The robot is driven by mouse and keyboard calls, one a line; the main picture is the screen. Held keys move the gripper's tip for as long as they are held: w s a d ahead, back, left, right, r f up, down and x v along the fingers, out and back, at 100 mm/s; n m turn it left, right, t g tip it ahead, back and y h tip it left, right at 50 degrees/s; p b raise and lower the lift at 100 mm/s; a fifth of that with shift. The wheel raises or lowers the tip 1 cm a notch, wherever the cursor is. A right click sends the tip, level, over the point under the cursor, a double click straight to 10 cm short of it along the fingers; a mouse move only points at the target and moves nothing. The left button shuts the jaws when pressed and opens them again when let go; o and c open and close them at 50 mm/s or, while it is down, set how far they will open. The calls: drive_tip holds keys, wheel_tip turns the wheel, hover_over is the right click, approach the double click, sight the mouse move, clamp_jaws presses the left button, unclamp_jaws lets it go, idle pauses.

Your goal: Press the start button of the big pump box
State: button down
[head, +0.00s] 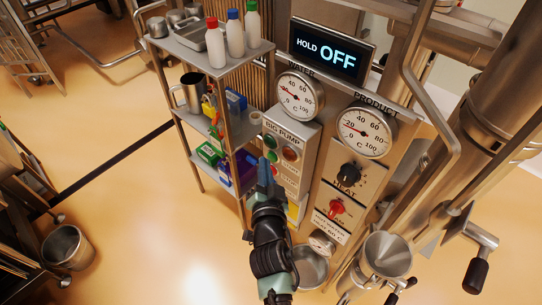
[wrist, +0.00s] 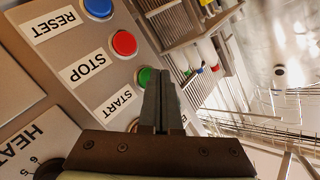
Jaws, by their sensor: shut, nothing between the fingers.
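The big pump box (head: 299,136) is a grey panel box below the water gauge in the head view. In the wrist view its green start button (wrist: 142,75) sits beside the START label (wrist: 118,101), in a row with a red stop button (wrist: 124,43) and a blue reset button (wrist: 98,8). My gripper (wrist: 161,72) is shut and empty. Its fingertips overlap the right part of the green button in the wrist view; whether they touch it I cannot tell. In the head view my gripper (head: 263,162) points up at the box's left side and hides part of its front.
A shelf rack (head: 185,52) with bottles and boxes stands close to the left of the box. The heat panel (head: 347,190) with knobs and the product gauge (head: 364,131) are to the right. A display (head: 326,52) above reads HOLD OFF. Open floor lies left.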

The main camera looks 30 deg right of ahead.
drive_tip(key=shift+w+d, duration=0.1)
drive_tip(key=shift+d, duration=0.3)
idle(0.8)
drive_tip(key=shift+a, duration=0.1)
drive_tip(key=shift+s+a+b, duration=0.25)
drive_tip(key=shift+a+b, duration=0.4)
drive_tip(key=shift+b, duration=0.05)
drive_tip(key=a+b, duration=0.1)
drive_tip(key=s+a+b, duration=0.1)
drive_tip(key=a+b, duration=0.2)
drive_tip(key=b, duration=0.1)
drive_tip(key=shift+s+a, duration=0.35)
drive_tip(key=shift+s, duration=0.05)
idle(0.5)
